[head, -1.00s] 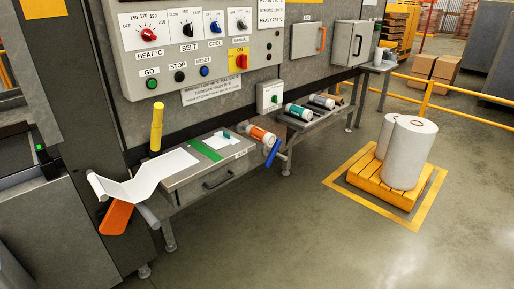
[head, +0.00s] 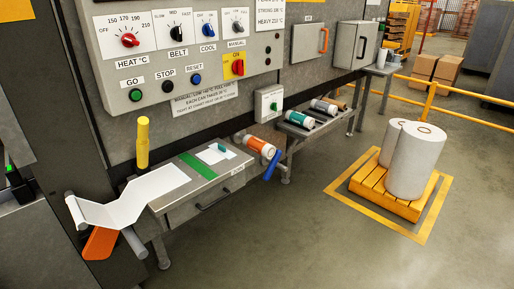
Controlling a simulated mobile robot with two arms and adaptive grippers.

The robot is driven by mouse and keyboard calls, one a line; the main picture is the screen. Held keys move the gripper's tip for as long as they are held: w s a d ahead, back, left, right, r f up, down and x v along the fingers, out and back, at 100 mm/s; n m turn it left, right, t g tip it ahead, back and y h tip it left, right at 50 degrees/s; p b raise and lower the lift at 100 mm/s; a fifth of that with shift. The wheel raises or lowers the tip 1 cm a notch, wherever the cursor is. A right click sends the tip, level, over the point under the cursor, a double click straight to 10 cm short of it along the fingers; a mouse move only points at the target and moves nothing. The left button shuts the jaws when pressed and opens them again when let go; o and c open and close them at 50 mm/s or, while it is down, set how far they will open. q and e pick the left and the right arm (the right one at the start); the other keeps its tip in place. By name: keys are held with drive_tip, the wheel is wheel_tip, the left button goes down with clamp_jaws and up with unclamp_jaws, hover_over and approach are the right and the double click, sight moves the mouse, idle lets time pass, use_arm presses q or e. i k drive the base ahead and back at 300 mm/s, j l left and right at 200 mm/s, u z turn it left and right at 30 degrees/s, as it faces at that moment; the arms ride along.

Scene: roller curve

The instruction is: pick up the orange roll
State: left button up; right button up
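The orange roll (head: 260,147), a short cylinder with an orange band and white ends, lies at the right end of the steel bench (head: 206,199) in the head view. A blue handle-like piece (head: 271,167) sticks out just below and right of it. Neither of my grippers shows in the head view, so I cannot see how they stand relative to the roll.
A control panel (head: 188,60) hangs above the bench. A second bench to the right holds a teal-banded roll (head: 299,119) and other rolls. Large white rolls (head: 412,163) stand on a yellow pallet (head: 385,194). A yellow rail (head: 463,114) runs behind. Open floor lies in front.

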sight(262, 148)
drive_tip(key=u, duration=0.35)
drive_tip(key=i+l+u, duration=0.85)
drive_tip(key=k+l, duration=0.05)
drive_tip(key=k, duration=0.05)
